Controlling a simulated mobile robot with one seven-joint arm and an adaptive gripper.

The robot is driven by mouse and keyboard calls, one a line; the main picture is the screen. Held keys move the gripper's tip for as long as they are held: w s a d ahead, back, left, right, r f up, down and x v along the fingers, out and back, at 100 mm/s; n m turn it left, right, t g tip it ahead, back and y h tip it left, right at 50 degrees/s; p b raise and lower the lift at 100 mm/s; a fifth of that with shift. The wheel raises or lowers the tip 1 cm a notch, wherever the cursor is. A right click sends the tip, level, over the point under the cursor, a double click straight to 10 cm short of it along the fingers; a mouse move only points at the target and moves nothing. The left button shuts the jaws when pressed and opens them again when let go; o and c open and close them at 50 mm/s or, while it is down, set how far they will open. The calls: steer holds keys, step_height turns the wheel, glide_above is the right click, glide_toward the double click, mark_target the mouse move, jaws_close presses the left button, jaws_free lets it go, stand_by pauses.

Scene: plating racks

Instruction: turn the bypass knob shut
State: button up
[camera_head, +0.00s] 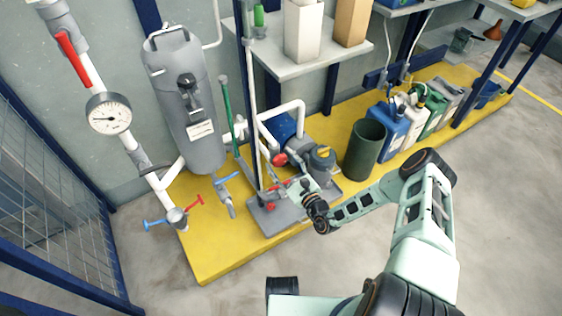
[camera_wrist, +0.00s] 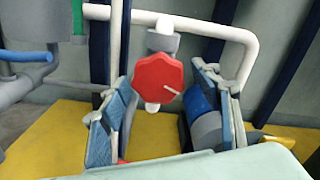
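The red knob (camera_wrist: 156,80) is many-sided with a short white line near its right edge. It sits on a grey valve body on white piping, and shows in the head view (camera_head: 279,159) as a red disc above the pump base. I take it as the bypass knob; no label is readable. My gripper (camera_wrist: 163,88) is open, with one blue-grey finger on each side of the knob in the wrist view and visible gaps to both. How far the fingertips are from the knob in depth is unclear. In the head view my gripper (camera_head: 283,187) is just below the knob.
A white pipe (camera_wrist: 215,28) arches over the knob's right side. A grey pump (camera_head: 321,160) stands close to the right, and a green pole (camera_head: 226,112) to the left. Other red handles (camera_head: 271,206) sit low nearby. A green bin (camera_head: 365,148) stands further right.

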mark_target(281, 156)
steer(key=shift+r, duration=0.1)
step_height(281, 156, up, 10)
steer(key=shift+f, duration=0.1)
stand_by(0.5)
